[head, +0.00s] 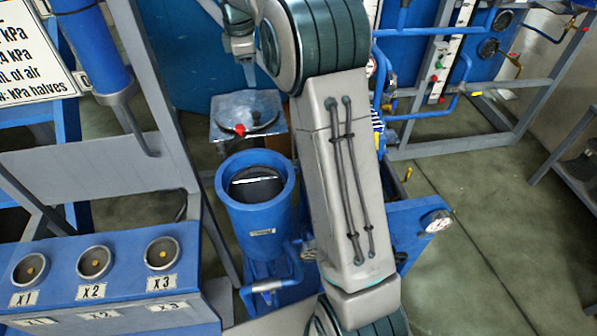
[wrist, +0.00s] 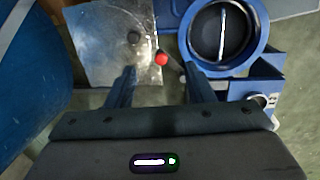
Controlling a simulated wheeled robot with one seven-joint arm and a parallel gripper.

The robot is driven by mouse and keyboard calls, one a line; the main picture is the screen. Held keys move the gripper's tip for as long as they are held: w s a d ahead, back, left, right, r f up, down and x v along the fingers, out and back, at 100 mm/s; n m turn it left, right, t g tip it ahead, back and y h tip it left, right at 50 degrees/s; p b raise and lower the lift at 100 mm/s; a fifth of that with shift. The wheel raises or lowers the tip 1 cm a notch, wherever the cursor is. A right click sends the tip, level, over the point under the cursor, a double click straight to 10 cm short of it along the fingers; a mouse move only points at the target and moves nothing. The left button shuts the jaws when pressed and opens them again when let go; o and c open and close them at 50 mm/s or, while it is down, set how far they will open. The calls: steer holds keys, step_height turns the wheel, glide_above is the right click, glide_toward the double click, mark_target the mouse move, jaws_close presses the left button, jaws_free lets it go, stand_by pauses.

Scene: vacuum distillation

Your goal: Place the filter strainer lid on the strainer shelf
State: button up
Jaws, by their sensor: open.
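The strainer shelf (head: 219,128) is a square grey metal plate beside the blue strainer. In the head view my gripper (head: 248,78) is above the shelf, partly hidden by my arm.
A blue panel (head: 120,262) with X1, X2 and X3 sockets stands at left. Blue pipes and gauges (head: 437,221) stand at right. Bare floor (head: 480,240) lies further right.

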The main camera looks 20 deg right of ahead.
steer(key=s+r+m, duration=0.3)
steer(key=s+m, duration=0.1)
steer(key=s, duration=0.5)
steer(key=s+f+m+t, duration=0.1)
steer(key=s+f+m, duration=0.2)
steer(key=s, duration=1)
steer(key=s+f+m+t+y, duration=0.1)
steer(key=s+f+m, duration=0.2)
steer(key=s+m, duration=0.5)
steer(key=s, duration=0.4)
steer(key=shift+s+a+f+t, duration=0.2)
steer(key=shift+s+t, duration=0.1)
steer(key=shift+s, duration=0.1)
